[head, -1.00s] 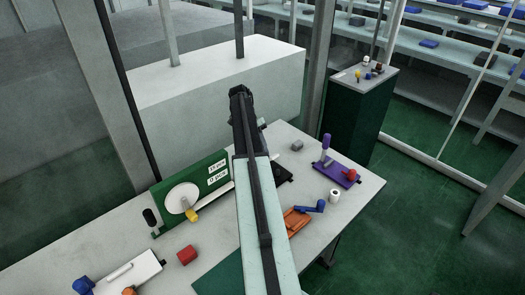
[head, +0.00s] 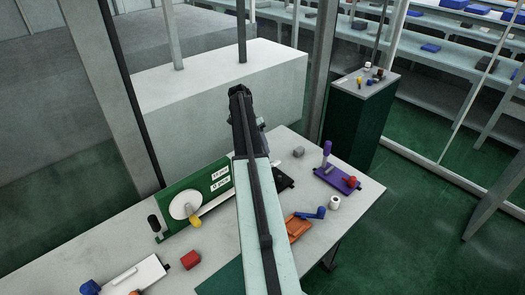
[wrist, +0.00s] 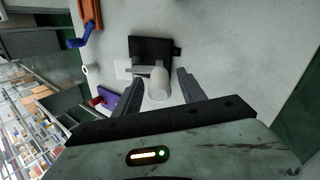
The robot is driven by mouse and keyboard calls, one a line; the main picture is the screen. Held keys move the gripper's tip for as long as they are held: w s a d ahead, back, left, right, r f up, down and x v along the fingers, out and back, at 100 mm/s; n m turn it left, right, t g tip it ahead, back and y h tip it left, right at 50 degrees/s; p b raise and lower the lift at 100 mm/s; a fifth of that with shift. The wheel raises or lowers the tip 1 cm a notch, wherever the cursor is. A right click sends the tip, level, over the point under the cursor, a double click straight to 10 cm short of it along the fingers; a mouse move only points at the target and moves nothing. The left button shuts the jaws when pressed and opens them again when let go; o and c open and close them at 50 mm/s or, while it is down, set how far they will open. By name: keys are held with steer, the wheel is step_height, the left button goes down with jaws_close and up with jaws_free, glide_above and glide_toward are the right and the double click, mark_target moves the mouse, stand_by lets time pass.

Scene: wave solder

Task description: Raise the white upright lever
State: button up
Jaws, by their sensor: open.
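The white lever (wrist: 158,83) shows in the wrist view as a pale rounded post on a black base (wrist: 152,48). It appears to stand between the two fingers of my gripper (wrist: 158,90), which are apart with a visible space on each side of it. I cannot tell how deep between the fingers it sits. In the head view my arm hides most of the lever, and only part of the black base (head: 285,181) shows to the right of the arm. My gripper's fingers are hidden there.
A purple fixture (head: 338,178) with an upright purple handle, an orange fixture (head: 298,228) with a blue handle and a white roll (head: 334,202) stand right of my arm.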

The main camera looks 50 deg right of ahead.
steer(key=p+v, duration=0.2)
steer(key=v, duration=0.2)
steer(key=shift+r+p, duration=0.3)
steer(key=shift+p, duration=0.05)
steer(key=shift+f, duration=0.15)
